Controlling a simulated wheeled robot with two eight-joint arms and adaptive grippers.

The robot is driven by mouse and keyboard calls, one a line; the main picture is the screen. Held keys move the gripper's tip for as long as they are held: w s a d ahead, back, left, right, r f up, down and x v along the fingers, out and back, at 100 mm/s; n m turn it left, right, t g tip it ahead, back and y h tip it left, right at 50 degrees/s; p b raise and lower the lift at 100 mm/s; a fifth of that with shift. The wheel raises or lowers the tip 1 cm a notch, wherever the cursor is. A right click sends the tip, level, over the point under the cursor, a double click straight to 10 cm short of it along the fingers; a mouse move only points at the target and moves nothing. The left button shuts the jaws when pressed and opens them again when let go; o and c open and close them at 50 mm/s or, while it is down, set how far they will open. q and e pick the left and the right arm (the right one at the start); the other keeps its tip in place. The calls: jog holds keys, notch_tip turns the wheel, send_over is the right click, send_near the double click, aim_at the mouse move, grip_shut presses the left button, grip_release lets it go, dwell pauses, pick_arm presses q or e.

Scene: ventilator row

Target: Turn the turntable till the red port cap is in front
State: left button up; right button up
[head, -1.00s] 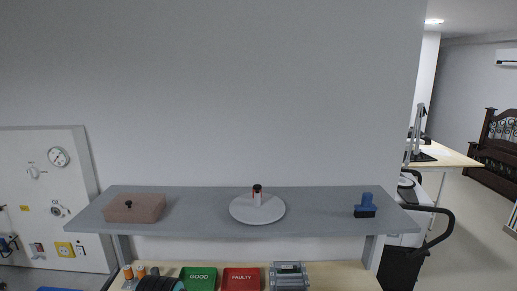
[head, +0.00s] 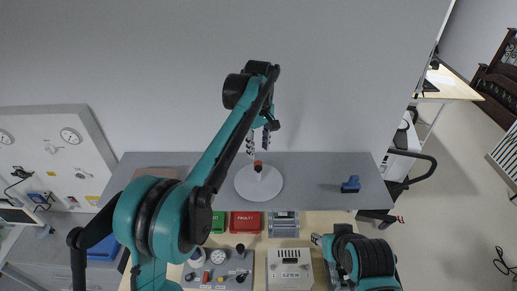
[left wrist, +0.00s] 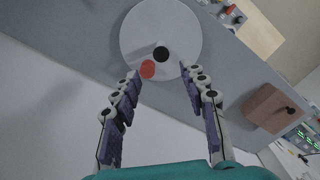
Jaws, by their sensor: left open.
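The turntable is a round white disc (head: 259,184) on the grey shelf, and it fills the upper middle of the left wrist view (left wrist: 150,25). The red port cap (left wrist: 147,69) shows as a red oval beside the knob, on the side nearest my fingers in the left wrist view; a small red patch shows on the post in the head view (head: 258,163). My left gripper (head: 258,148) is open and empty, its fingertips apart near the disc's rim. My right gripper cannot be made out clearly.
On the shelf stand a brown box (left wrist: 269,108) to the left in the head view and a blue block (head: 351,184) to the right. Below are green (head: 217,222) and red (head: 245,221) trays and a control panel (head: 217,268). The wall is close behind the shelf.

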aim_at(258, 167)
pick_arm(q)
notch_tip(258, 167, down, 7)
jog(key=shift+s+f+p, duration=0.1)
jog(key=shift+f+p, duration=0.1)
jog(key=shift+p, duration=0.2)
grip_shut()
